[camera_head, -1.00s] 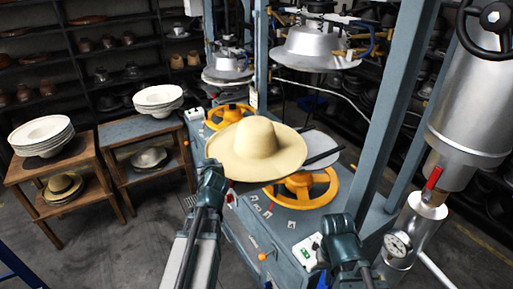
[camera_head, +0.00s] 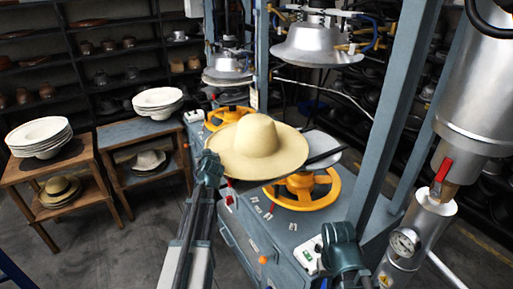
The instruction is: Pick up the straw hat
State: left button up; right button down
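The straw hat (camera_head: 257,148) is pale cream with a wide brim and a rounded crown. It sits crown up above the yellow handwheel (camera_head: 302,196) of the near press. My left gripper (camera_head: 208,168) is at the left edge of the brim, overlapping it in the picture. Its fingers are hidden, so I cannot tell whether it grips the brim. My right gripper (camera_head: 343,250) is low in the picture, in front of the press and apart from the hat. Its fingers do not show clearly.
A silver press head (camera_head: 318,46) hangs above and behind the hat. Blue-grey posts and a metal cylinder (camera_head: 480,110) with a gauge (camera_head: 404,241) stand at the right. Wooden tables (camera_head: 88,152) with stacked white hats (camera_head: 40,136) stand at the left.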

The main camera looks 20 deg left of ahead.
pick_arm(q)
grip_shut()
dwell(1.4)
